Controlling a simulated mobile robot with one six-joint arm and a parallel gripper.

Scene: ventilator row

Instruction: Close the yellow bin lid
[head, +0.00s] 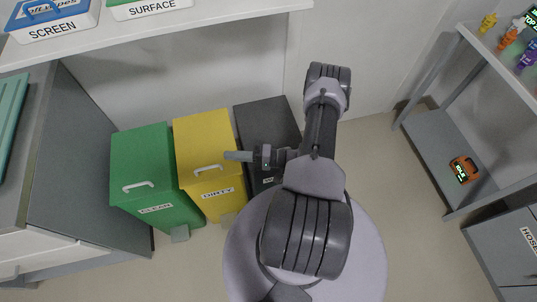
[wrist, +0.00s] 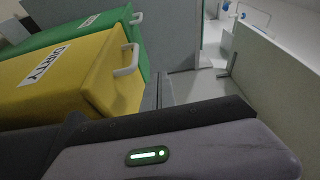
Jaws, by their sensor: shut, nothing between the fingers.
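The yellow bin (head: 222,206), labelled DIRTY, stands between a green bin and a dark bin. Its yellow lid (head: 200,136) lies down over the bin, level like the green lid beside it, with no gap that I can see. A white handle (head: 208,168) is near the lid's front edge; it also shows in the wrist view (wrist: 128,60). My gripper (head: 232,155) is shut and empty. In the head view it overlaps the right edge of the yellow lid, close to the handle; I cannot tell whether it touches.
The green bin (head: 143,165), labelled CLEAN, stands left. The dark bin (head: 265,118) is right, partly hidden by my arm. A shelf (head: 215,12) with boxes overhangs the back. A grey cabinet (head: 95,160) is left, and a metal rack (head: 430,130) is right across open floor.

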